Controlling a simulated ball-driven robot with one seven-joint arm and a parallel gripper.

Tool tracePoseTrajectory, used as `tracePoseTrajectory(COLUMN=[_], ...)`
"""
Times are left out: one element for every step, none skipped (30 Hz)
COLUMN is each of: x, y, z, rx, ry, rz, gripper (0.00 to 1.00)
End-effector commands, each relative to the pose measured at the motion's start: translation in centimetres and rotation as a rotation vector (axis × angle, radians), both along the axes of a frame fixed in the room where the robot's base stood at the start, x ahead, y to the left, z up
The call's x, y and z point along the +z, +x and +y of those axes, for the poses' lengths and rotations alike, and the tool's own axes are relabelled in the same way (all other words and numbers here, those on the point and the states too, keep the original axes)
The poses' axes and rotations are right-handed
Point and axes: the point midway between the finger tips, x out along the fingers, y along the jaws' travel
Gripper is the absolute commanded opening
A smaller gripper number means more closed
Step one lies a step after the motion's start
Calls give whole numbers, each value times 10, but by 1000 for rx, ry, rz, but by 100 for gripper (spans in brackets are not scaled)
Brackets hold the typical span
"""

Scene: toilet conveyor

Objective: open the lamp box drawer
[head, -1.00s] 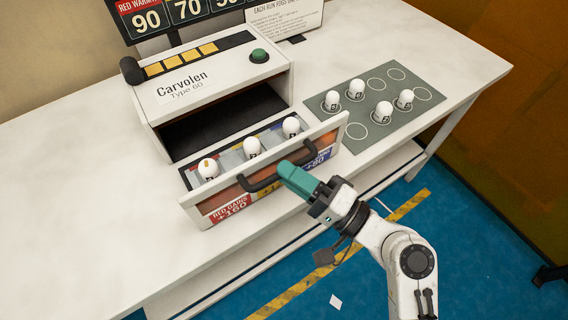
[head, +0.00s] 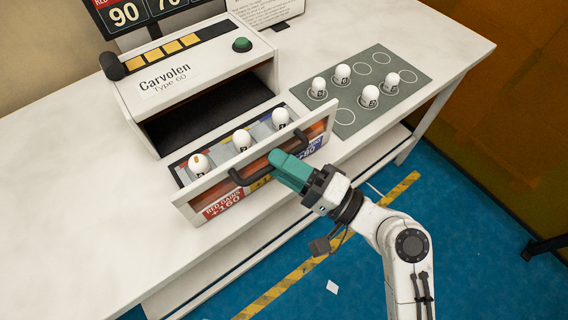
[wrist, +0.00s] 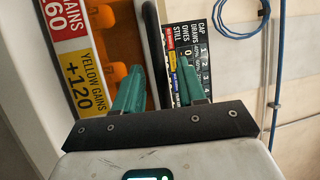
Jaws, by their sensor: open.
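The lamp box (head: 205,83) is a white case marked "Carvolen Type 60" on the table. Its drawer (head: 219,187) stands pulled out, with the dark cavity of the box showing behind it. Three white lamps (head: 241,139) stand in a row in the drawer. The drawer has a dark bar handle (head: 245,176) across its front. My gripper (head: 276,157) is at the handle, its green fingers hiding part of it. In the wrist view the fingers are spread apart, with the dark handle (wrist: 153,45) between them; contact cannot be told.
A grey mat (head: 387,110) with ringed spots holds several white lamps, right of the box. A scoreboard (head: 140,12) and a sign stand behind. The white table (head: 60,200) is bare at left. The blue floor (head: 372,276) in front has a yellow striped line.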

Motion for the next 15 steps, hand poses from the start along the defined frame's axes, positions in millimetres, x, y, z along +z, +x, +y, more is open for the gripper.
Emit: tracePoseTrajectory(x=[-1, -1, -2, -3, -4, -5, -6, -8, -9, -10, -12, -13, -14, -15, -16], y=[0, -1, -2, -4, -6, -9, -12, -15, -19, -22, -25, -30, -33, -36, -40], z=[-1, -2, -5, -7, -10, -15, -19, -24, -30, -36, -41, -47, -52, -56, -62], rx=[-1, -1, -2, -2, -2, -4, -4, -4, -4, -4, -5, -5, -5, -4, -5], ry=[0, 0, -1, -1, -1, 1, 0, -1, 0, 0, -1, -1, -1, 0, -1], rz=[0, 0, 1, 1, 1, 0, 1, 2, 1, 1, 2, 2, 2, 1, 2], gripper=[40, 40, 40, 40, 40, 40, 40, 40, 40, 40, 40, 40, 40, 40, 40])
